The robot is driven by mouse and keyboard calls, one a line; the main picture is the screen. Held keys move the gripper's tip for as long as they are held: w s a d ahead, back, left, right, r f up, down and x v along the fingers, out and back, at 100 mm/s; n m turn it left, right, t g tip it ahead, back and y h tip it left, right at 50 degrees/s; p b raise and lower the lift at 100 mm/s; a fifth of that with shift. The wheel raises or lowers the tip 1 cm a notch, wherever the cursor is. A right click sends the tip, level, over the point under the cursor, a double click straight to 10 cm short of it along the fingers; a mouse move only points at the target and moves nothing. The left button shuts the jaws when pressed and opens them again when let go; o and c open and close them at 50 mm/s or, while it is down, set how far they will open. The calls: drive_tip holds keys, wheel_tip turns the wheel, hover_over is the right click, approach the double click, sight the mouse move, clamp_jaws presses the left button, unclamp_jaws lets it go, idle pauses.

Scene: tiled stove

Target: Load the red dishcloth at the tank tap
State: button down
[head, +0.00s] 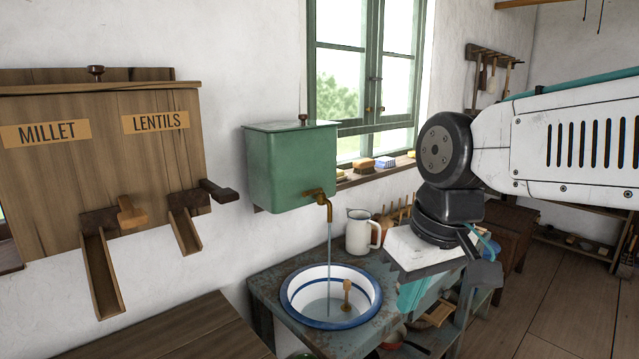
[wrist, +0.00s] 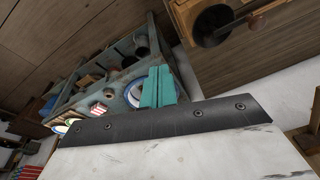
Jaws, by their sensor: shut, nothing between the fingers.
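A green tank (head: 290,168) hangs on the wall with a brass tap (head: 322,196) at its lower right. A thin stream of water runs from the tap into a white basin with a blue rim (head: 373,306). My gripper (head: 411,296) is right of the basin, partly hidden by my wrist. In the wrist view its teal fingers (wrist: 158,82) are together and empty. A small red-and-white striped thing (wrist: 98,109) lies beyond the fingers in the wrist view; I cannot tell whether it is the red dishcloth. I see no sure red dishcloth in the head view.
A white jug (head: 362,232) stands behind the basin. Millet and lentil dispensers (head: 70,185) hang at left above a wooden top (head: 165,335). Brushes line the window sill. Open floor (head: 570,310) lies at right.

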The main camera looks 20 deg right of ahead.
drive_tip(key=w+d+r+n+t+y, duration=0.1)
drive_tip(key=w+r+n+t+y, duration=0.2)
drive_tip(key=w, duration=1.6)
drive_tip(key=w+d+r+n+t+y, duration=0.15)
drive_tip(key=w+r, duration=0.35)
drive_tip(key=w, duration=1.5)
drive_tip(key=shift+n+t+h, duration=0.35)
drive_tip(key=shift+h, duration=0.1)
drive_tip(key=x, duration=0.4)
drive_tip(key=a+x, duration=0.1)
drive_tip(key=x, duration=0.4)
drive_tip(key=shift+r, duration=0.1)
drive_tip(key=shift+s, duration=0.1)
drive_tip(key=shift+s+d, duration=0.4)
drive_tip(key=shift+s, duration=0.15)
